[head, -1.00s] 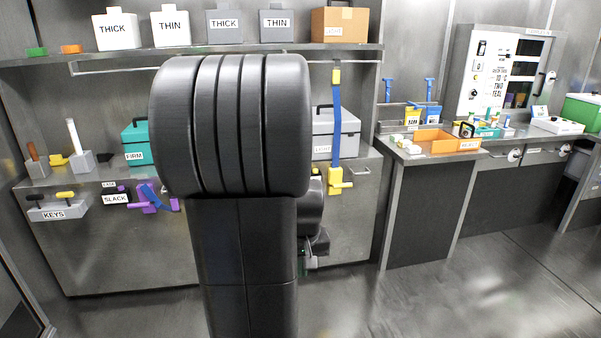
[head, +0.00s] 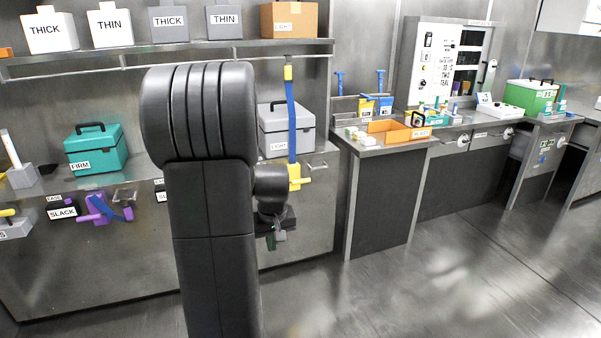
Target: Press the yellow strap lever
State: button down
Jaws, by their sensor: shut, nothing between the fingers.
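The yellow strap lever (head: 295,178) sits at the lower end of a blue strap (head: 291,125), on the front of the metal counter beside the grey LIGHT case (head: 272,135). Its short handle sticks out to the right. My gripper (head: 275,238) is small in the head view, below and a little left of the lever and apart from it in the picture. It looks shut and empty; my arm hides part of it, and its distance from the counter front is hard to tell.
A teal FIRM case (head: 97,150) stands on the counter at left. A purple ratchet (head: 98,208) hangs below it near a SLACK label. An orange tray (head: 390,131) lies on the right bench. The floor (head: 430,260) at right is clear.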

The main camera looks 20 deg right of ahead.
aim_at(302, 182)
jog(key=i+l, duration=0.35)
jog(key=i, duration=0.15)
jog(key=i+l, duration=0.3)
jog(key=i, duration=0.2)
jog(key=i+l, duration=0.65)
jog(key=i, duration=0.3)
